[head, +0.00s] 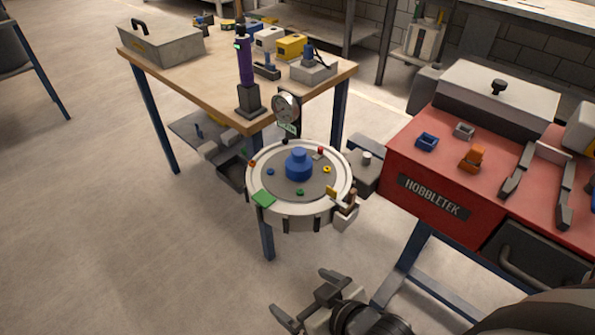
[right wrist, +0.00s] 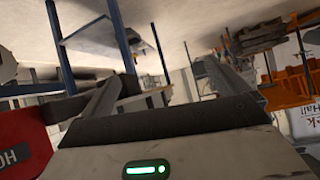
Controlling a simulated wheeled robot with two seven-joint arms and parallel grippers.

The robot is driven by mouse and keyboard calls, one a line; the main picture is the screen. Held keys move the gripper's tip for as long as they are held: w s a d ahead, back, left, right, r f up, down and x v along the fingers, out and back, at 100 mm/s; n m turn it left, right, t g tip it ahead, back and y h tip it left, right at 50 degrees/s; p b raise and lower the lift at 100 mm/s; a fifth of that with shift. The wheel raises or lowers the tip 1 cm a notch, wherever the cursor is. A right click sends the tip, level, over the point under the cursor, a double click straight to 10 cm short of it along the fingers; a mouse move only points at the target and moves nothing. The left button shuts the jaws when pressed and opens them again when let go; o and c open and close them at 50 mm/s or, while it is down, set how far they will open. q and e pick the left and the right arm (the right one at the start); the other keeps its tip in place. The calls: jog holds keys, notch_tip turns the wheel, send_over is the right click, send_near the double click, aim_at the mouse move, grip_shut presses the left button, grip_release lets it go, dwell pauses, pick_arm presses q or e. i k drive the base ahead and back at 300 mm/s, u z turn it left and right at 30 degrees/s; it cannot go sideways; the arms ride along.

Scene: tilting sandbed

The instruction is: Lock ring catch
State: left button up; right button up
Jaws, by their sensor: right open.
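A round sandbed unit with a pale ring rim (head: 254,186) stands at the table's near corner in the head view. Its grey disc carries a blue knob (head: 298,166) and several small coloured pieces. A small brown and white fitting (head: 347,208) sits at the rim's right front; it may be the ring catch, but its position cannot be read. My right gripper (head: 304,294) is open and empty, below and in front of the unit, apart from it. Its spread fingers also show in the right wrist view (right wrist: 165,88). My left gripper is out of view.
A round gauge (head: 286,107) rises behind the unit. A wooden table (head: 190,80) with a purple-handled tool (head: 244,62) stands behind. A red HOBBLETEK bench (head: 410,173) is at the right, with a blue leg frame (head: 405,270) near my arm. The floor at left is clear.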

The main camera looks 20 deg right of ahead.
aim_at(320, 154)
jog(key=u, duration=1.8)
jog(key=k, duration=0.95)
jog(key=z, duration=1.75)
jog(key=i, duration=0.4)
jog(key=u, duration=0.05)
